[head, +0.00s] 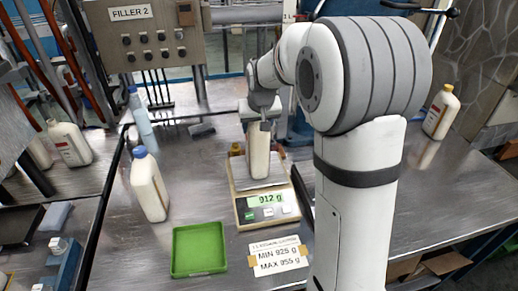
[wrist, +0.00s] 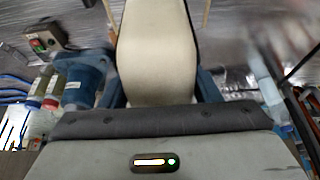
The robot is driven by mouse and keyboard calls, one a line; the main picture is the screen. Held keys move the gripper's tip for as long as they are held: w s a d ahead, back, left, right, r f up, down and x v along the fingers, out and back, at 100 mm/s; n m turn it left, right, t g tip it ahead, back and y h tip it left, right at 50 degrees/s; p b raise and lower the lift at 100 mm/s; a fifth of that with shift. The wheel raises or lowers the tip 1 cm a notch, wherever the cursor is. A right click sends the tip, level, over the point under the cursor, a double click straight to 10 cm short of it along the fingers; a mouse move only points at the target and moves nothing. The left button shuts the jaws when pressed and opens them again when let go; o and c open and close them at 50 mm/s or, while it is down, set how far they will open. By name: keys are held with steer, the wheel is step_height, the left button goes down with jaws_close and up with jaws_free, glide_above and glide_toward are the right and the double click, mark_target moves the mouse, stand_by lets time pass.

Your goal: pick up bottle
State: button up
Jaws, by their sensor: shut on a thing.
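A cream-white bottle (head: 260,158) stands upright on the weighing scale (head: 249,213), whose display reads 912 g. My gripper (head: 257,128) comes down on this bottle from above and is shut on its upper part, so the bottle's top is partly hidden. In the wrist view the pale bottle (wrist: 157,50) fills the middle between the fingers of my gripper (wrist: 158,88). The bottle appears to rest on the scale's pan; I cannot tell whether it is lifted slightly.
A blue-capped white bottle (head: 149,187) stands left of the scale. A green tray (head: 199,250) and a card reading MIN 925 g, MAX 955 g (head: 278,257) lie in front. A yellow-capped bottle (head: 441,112) stands at right. The FILLER 2 panel (head: 146,38) is behind.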

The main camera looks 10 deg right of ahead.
jaws_close()
